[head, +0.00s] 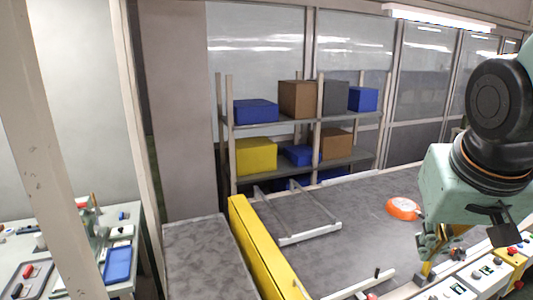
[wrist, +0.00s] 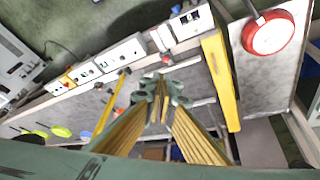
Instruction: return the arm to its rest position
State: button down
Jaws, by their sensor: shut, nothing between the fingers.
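My arm is at the right of the head view, with its wrist bent down. My gripper (head: 430,258) hangs above the near side of the grey conveyor (head: 345,225), close to the row of control boxes. In the wrist view my gripper (wrist: 160,100) shows its fingers together with nothing held between them. An orange round pan-like thing (head: 403,208) lies on the conveyor, beyond and left of my gripper.
White control boxes (head: 490,270) line the conveyor's near edge. A yellow beam (head: 262,250) crosses at left. Shelves (head: 290,165) with several boxes stand behind. In the wrist view a red round thing with a handle (wrist: 268,35) lies on a grey surface; green and yellow pieces (wrist: 60,131) show lower left.

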jog(key=s+a+r+n+y, duration=0.1)
jog(key=s+a, duration=0.3)
jog(key=s, duration=0.4)
jog(key=s+a+r+n, duration=0.1)
jog(key=s+a, duration=0.4)
jog(key=s, duration=0.2)
jog(key=shift+s+a+n+g+y, duration=0.25)
jog(key=shift+s+n+g+y, duration=0.05)
jog(key=shift+s+g+y, duration=0.1)
jog(key=shift+w, duration=0.1)
dwell(0.4)
